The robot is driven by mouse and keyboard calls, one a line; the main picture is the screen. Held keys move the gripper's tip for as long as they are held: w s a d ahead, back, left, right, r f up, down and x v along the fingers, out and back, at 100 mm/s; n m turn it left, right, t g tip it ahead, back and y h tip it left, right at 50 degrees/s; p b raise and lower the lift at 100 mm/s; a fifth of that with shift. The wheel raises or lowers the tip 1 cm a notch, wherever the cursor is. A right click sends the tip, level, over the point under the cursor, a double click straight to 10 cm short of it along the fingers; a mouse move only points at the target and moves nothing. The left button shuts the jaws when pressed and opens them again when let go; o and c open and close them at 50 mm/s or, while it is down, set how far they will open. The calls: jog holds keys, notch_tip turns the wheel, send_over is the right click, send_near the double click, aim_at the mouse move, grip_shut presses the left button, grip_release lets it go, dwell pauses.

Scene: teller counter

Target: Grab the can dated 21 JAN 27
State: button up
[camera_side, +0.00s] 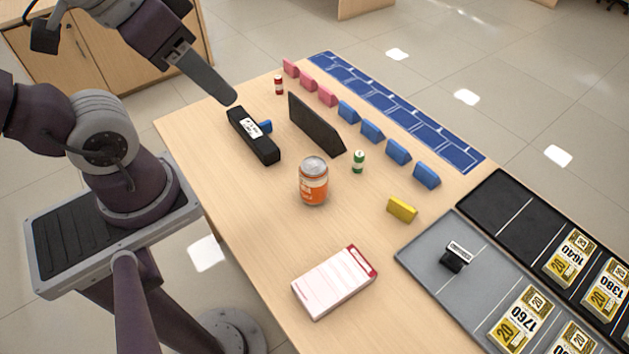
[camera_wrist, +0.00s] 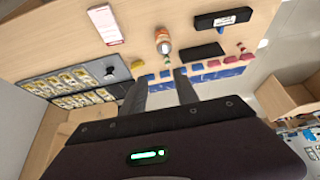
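An orange can with a silver top (camera_side: 313,182) stands upright near the middle of the wooden counter; it also shows in the wrist view (camera_wrist: 163,45). A small red can-like cylinder (camera_side: 279,85) stands near the far end, and a small green one (camera_side: 358,162) stands right of the orange can. No date is readable on any of them. My gripper (camera_side: 228,97) is raised over the counter's far left edge, apart from all of these. In the wrist view its two fingers (camera_wrist: 160,78) are spread with nothing between them.
A black bar with a label (camera_side: 252,135) and a dark upright panel (camera_side: 315,126) stand behind the orange can. Pink, blue and yellow (camera_side: 402,209) blocks line the right. A white-and-red pad (camera_side: 334,282) lies in front. A grey tray (camera_side: 425,254) holds banknote bundles.

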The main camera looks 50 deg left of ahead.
aim_at(325, 179)
jog(key=o, duration=1.1)
jog(key=w+a+f+m+y, duration=0.2)
jog(key=w+a+f+m, duration=0.3)
jog(key=w+a+f, duration=1.1)
notch_tip(325, 179, down, 9)
jog(key=w+d+m+h, duration=0.1)
jog(key=w+m+h, duration=0.1)
jog(key=s+d+f+h, duration=0.1)
jog(key=d+f, duration=0.1)
jog(key=f, duration=0.1)
jog(key=s+d+f+t+h, duration=0.1)
jog(key=s+d+f+h, duration=0.2)
jog(key=d+f+h, duration=0.1)
jog(key=f, duration=0.1)
jog(key=shift+s+d+f+m+t, duration=0.3)
jog(key=shift+s+d+f+t, duration=0.05)
jog(key=shift+t, duration=0.05)
jog(key=d+t+h, duration=0.1)
jog(key=d, duration=0.1)
jog(key=d+r+n+t, duration=0.1)
jog(key=d+t, duration=0.1)
jog(key=shift+w+d+r+t+h, duration=0.2)
jog(key=shift+t+h, duration=0.1)
jog(key=shift+h, duration=0.1)
jog(key=shift+w+d+t, duration=0.2)
jog(key=shift+t, duration=0.1)
jog(key=x, duration=0.6)
jog(key=shift+w+d, duration=0.25)
jog(key=shift+w, duration=0.1)
jog(key=shift+c, duration=0.4)
